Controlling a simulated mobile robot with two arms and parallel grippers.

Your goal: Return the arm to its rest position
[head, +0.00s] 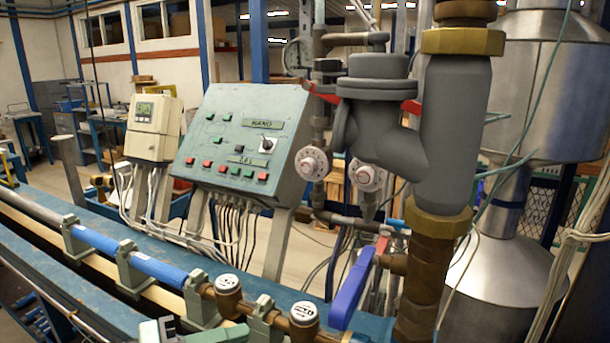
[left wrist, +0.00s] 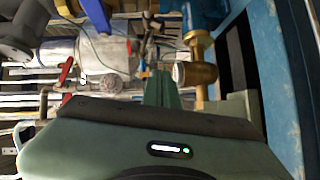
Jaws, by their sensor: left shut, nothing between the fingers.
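My left gripper (left wrist: 157,78) shows in the left wrist view as a green body with a dark edge and narrow green fingers. The fingers are together with nothing between them. Their tips are close in the picture to a brass fitting (left wrist: 195,73) on a pipe; I cannot tell whether they touch it. In the head view only pale green parts show at the bottom edge, below the blue pipe, and most of the arm is out of frame. My right gripper is in neither view.
A control panel (head: 235,140) with buttons and a meter box (head: 153,127) stand behind the bench. A blue pipe (head: 155,266) runs in clamps along it. A large grey valve with brass nuts (head: 455,130) and a blue lever (head: 352,290) rise at right.

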